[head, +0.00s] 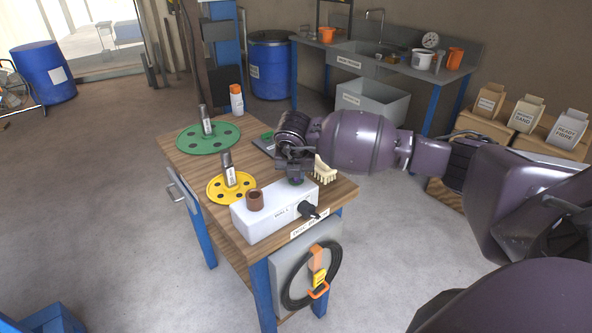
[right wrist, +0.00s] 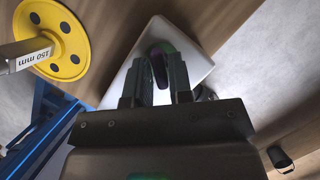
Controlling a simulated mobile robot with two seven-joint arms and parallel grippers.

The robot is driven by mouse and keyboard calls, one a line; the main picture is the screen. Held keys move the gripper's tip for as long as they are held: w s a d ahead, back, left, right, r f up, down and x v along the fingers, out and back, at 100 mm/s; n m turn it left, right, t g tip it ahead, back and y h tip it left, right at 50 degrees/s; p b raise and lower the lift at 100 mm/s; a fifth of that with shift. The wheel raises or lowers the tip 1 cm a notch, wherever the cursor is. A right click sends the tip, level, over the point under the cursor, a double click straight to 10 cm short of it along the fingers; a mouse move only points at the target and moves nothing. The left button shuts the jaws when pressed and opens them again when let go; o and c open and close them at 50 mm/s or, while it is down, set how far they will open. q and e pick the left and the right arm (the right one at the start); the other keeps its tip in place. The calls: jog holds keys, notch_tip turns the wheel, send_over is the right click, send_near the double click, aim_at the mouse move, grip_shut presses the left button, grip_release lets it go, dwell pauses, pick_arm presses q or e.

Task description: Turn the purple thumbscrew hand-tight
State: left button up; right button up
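The purple thumbscrew (right wrist: 159,69) stands at one end of the white block (right wrist: 132,84), on a wooden worktable. In the head view the white block (head: 258,222) lies at the table's near edge, and the thumbscrew is mostly hidden below my gripper. My right gripper (head: 295,170) reaches down over that end. In the right wrist view the fingers of my right gripper (right wrist: 158,75) lie on both sides of the purple head, with no clear gap, and look shut on it. Something green shows just beyond it. My left gripper is not in view.
A brown cylinder (head: 255,200) stands on the block, and a black knob (head: 309,210) is on its front. A yellow disc (head: 231,188), a green disc (head: 208,138) and a cream toothed piece (head: 324,170) are close by. A cable coil (head: 337,275) hangs below.

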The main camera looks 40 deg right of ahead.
jog(key=shift+o, duration=1.3)
jog(key=v, duration=1)
jog(key=shift+s+a+r+p, duration=0.15)
jog(key=shift+r+p, duration=0.15)
jog(key=shift+p, duration=0.1)
